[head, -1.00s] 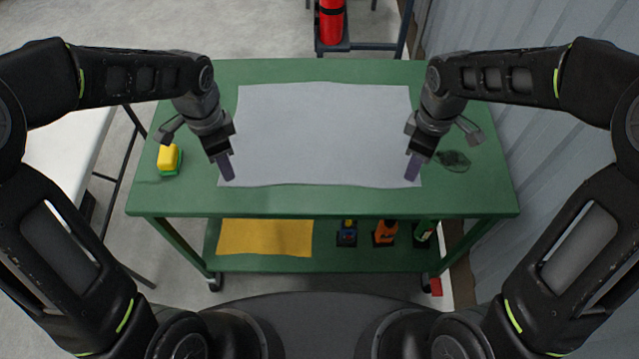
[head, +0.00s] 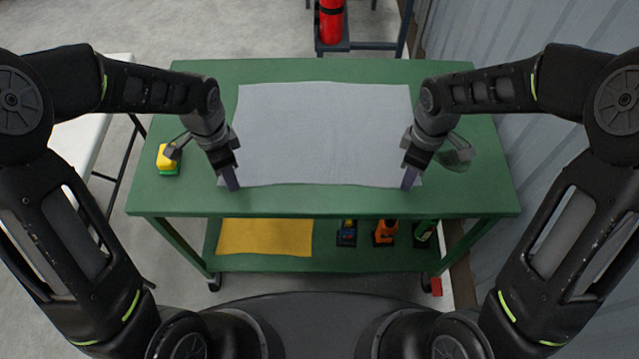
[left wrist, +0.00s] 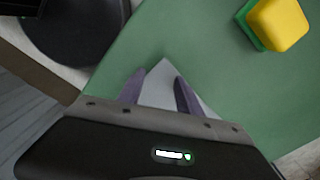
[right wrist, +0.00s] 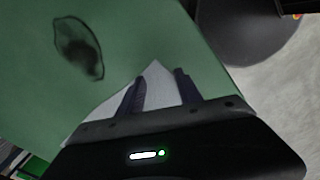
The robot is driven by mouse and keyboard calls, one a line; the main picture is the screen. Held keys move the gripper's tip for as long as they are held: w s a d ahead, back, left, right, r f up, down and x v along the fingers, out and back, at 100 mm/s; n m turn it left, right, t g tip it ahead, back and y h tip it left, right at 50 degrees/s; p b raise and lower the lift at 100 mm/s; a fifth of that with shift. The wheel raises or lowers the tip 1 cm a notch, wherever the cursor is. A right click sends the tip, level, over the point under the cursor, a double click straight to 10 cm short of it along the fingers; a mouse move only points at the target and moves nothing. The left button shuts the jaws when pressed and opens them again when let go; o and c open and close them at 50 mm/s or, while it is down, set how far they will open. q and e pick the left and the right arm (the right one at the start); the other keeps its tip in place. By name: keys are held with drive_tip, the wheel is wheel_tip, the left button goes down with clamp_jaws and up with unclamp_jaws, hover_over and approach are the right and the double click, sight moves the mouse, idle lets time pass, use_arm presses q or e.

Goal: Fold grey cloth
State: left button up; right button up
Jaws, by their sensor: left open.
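The grey cloth (head: 322,130) lies flat and spread out on the green table, with slightly wavy edges. My left gripper (head: 233,184) is at its near left corner. In the left wrist view the left fingers (left wrist: 158,90) are apart, with the pointed cloth corner (left wrist: 160,84) between them. My right gripper (head: 409,182) is at the near right corner. In the right wrist view its fingers (right wrist: 158,90) are also apart, with the other cloth corner (right wrist: 155,82) between them. I cannot tell whether the fingertips touch the cloth or table.
A yellow and green sponge (head: 168,158) lies left of the cloth on the green table (head: 330,201). A dark, see-through oval patch (right wrist: 78,47) is on the right side. The lower shelf (head: 330,262) holds a yellow cloth (head: 265,238) and several bottle-like items. A corrugated wall (head: 560,110) stands right.

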use_arm(q)
clamp_jaws()
use_arm(e)
clamp_jaws()
idle(0.9)
